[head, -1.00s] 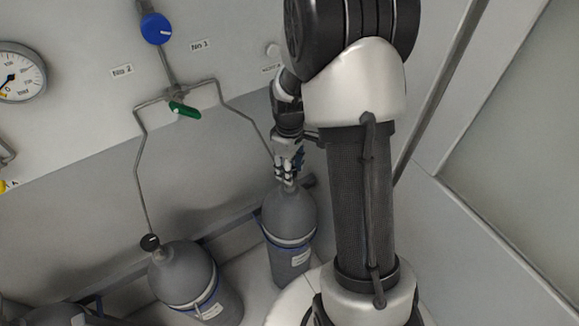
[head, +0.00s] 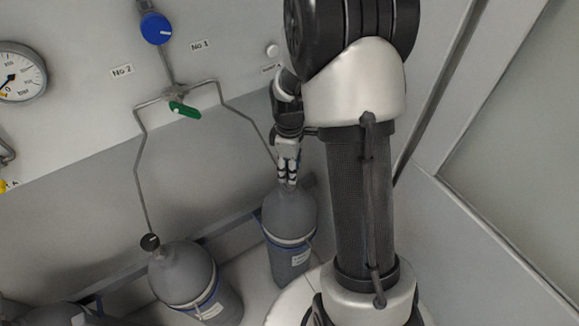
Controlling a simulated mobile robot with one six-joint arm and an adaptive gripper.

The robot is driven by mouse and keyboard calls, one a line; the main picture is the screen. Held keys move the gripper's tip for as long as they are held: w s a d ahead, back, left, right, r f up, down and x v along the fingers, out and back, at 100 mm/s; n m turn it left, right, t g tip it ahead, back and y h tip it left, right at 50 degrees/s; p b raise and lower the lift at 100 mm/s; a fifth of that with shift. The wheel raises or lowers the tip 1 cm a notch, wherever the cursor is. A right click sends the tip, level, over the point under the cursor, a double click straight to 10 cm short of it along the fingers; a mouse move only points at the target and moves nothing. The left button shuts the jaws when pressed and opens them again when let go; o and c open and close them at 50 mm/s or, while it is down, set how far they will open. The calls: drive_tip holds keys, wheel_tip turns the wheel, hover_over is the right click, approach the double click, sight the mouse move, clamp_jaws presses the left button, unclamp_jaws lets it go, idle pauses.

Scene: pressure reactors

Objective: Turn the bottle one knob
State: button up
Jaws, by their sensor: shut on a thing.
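Two grey gas bottles stand by the wall. The right bottle (head: 290,222), under the pipe from the "NG 1" label (head: 199,46), has my gripper (head: 288,180) at its top. My gripper points down and is shut on the knob of this bottle, which the fingers hide. The left bottle (head: 184,272), on the pipe from the "NG 2" label (head: 121,71), has a black knob (head: 150,242) in plain view.
A green-handled valve (head: 184,109) and a blue knob (head: 156,28) sit on the pipework above. A pressure gauge (head: 18,74) is at the upper left. A rail (head: 236,228) runs behind the bottles. A side wall stands to the right of my arm.

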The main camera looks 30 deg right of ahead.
drive_tip(key=o, duration=1.1)
drive_tip(key=shift+r, duration=0.1)
wheel_tip(320, 180, up, 12)
drive_tip(key=shift+f, duration=0.1)
